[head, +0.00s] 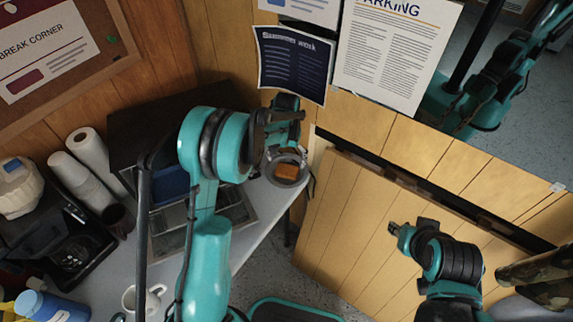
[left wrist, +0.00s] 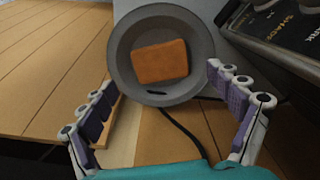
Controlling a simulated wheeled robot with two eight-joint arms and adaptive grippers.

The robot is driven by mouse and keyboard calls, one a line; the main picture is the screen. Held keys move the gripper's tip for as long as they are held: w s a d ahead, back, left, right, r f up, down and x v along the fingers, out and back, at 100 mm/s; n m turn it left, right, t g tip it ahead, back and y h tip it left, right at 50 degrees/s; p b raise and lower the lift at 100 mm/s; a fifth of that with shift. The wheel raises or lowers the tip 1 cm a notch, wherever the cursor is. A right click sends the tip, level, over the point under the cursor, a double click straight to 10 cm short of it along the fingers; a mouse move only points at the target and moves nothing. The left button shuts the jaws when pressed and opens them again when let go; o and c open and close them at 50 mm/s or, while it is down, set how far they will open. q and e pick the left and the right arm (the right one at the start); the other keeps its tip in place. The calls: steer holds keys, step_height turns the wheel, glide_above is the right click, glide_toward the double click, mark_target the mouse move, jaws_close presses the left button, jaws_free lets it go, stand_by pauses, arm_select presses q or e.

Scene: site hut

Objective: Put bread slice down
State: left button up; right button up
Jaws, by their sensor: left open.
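The bread slice (head: 288,171) is orange-brown and lies flat in a round grey dish (head: 286,181) at the counter's end. In the left wrist view the slice (left wrist: 160,61) lies inside the rim of the dish (left wrist: 120,63). My left gripper (head: 287,125) is open beside the dish; in the left wrist view its spread fingers (left wrist: 162,86) flank the dish's near side, with nothing between their pads. My right gripper (head: 398,232) is in front of the wooden panelling, away from the dish; its jaw opening is too small to judge.
A dark appliance with lettering (left wrist: 285,40) stands right of the dish in the left wrist view. A dark cable (left wrist: 188,132) runs below the dish.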

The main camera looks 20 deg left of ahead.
mark_target(286, 171)
arm_select(q)
steer(key=s+r+t+p, duration=0.1)
steer(key=s+r+t, duration=0.1)
steer(key=s+r, duration=0.5)
steer(key=s+r+t+p, duration=0.1)
steer(key=s+r, duration=0.3)
steer(key=r, duration=0.8)
steer(key=s+t, duration=0.4)
steer(key=s, duration=1)
steer(key=shift+s+r, duration=0.15)
steer(key=shift+s, duration=0.25)
steer(key=shift+a, duration=0.1)
